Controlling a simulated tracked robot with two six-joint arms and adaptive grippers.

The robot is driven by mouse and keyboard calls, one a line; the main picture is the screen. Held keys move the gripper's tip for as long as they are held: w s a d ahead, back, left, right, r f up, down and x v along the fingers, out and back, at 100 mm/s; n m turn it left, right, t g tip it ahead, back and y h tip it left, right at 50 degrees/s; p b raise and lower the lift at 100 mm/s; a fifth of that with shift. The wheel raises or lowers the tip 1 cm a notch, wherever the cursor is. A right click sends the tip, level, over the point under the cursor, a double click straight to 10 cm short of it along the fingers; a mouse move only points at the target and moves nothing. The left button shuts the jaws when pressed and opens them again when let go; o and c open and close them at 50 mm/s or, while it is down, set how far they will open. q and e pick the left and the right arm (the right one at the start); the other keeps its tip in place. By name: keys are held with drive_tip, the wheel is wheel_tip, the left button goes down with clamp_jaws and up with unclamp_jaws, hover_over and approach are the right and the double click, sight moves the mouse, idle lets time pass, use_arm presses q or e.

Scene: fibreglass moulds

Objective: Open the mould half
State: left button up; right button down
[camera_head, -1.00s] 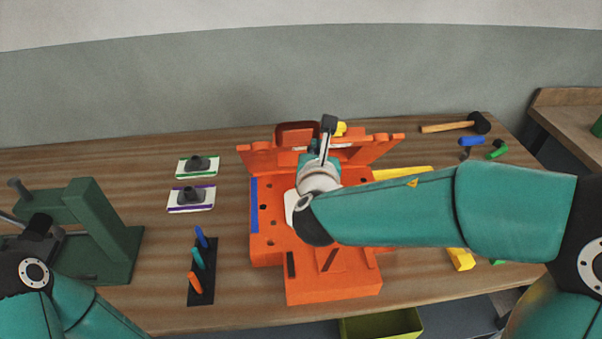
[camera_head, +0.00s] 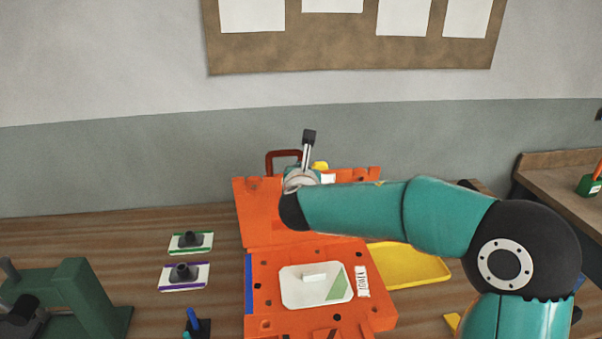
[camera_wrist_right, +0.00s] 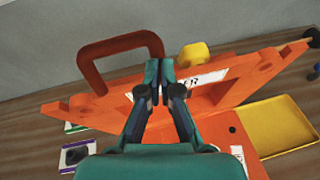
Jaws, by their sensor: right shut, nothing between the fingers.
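The orange mould's lower half (camera_head: 265,300) lies on the bench with a pale inset (camera_head: 300,292). Its upper half (camera_head: 262,210) is swung up at the back edge and leans backward, inner face toward me. A dark red handle (camera_head: 270,160) and a yellow knob (camera_head: 320,165) show beyond its top edge. My right gripper is behind its wrist in the head view. In the right wrist view the gripper (camera_wrist_right: 159,68) is shut and empty, close to the raised half, between the handle (camera_wrist_right: 105,48) and the knob (camera_wrist_right: 194,56); contact is unclear. My left fingers are not visible.
A yellow tray (camera_head: 420,275) is right of the mould, under my right arm. Two cards with dark knobs (camera_head: 190,243) (camera_head: 182,274) lie left of it. A green stand (camera_head: 75,295) is at the far left. A side bench (camera_head: 560,175) stands right.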

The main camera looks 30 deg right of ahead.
drive_tip(key=shift+a, duration=0.1)
idle(0.3)
drive_tip(key=s+a+r, duration=0.5)
drive_tip(key=s+r, duration=0.1)
drive_tip(key=r, duration=0.3)
drive_tip(key=shift+s+a+r, duration=0.2)
drive_tip(key=shift+s+r, duration=0.05)
drive_tip(key=shift+s, duration=0.15)
